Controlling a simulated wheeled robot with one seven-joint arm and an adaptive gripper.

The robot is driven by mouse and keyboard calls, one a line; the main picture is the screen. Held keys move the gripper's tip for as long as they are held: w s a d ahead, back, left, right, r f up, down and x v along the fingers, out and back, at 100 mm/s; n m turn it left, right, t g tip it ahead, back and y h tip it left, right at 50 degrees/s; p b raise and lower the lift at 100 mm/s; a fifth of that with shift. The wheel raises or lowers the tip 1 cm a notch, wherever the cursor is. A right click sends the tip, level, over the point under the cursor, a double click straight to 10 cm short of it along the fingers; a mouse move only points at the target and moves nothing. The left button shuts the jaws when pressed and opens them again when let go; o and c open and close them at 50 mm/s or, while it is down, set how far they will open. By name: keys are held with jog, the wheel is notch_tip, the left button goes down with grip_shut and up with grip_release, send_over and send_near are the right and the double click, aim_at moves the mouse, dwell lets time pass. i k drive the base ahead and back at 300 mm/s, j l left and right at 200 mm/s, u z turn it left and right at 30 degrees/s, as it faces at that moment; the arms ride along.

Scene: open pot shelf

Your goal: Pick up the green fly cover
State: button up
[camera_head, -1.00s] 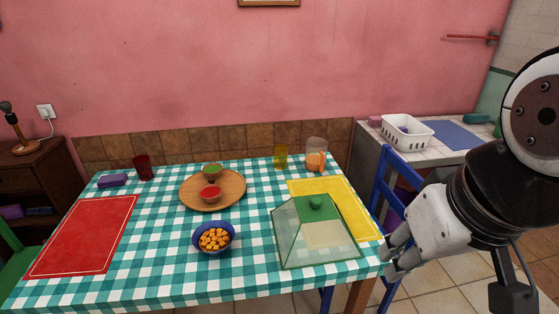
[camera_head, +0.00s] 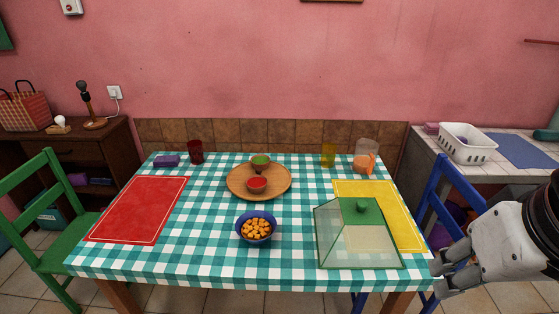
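The green fly cover (camera_head: 358,236) is a see-through, sloped box with green edges and a round green knob on top. It stands on the right front part of the checkered table (camera_head: 215,265), partly over the yellow placemat (camera_head: 400,215). My gripper (camera_head: 436,277) is at the right edge of the view, to the right of the cover and apart from it, by the table's right edge. Its fingers point left and look spread, with nothing visible between them.
A blue bowl of orange pieces (camera_head: 256,229) stands left of the cover. A wooden tray (camera_head: 238,187) with small bowls, a yellow glass (camera_head: 328,155) and a pitcher (camera_head: 366,158) are farther back. A blue chair (camera_head: 431,192) stands behind my gripper; a green chair (camera_head: 52,230) is at left.

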aim_at(351, 233)
jog(key=i+l, duration=0.2)
jog(key=l, duration=0.15)
jog(key=i+l+u, duration=0.1)
jog(key=l, duration=0.25)
jog(key=i+l, duration=0.45)
jog(key=l, duration=0.25)
jog(key=i+l+u, duration=0.1)
jog(key=l, duration=0.3)
jog(key=i+l, duration=0.3)
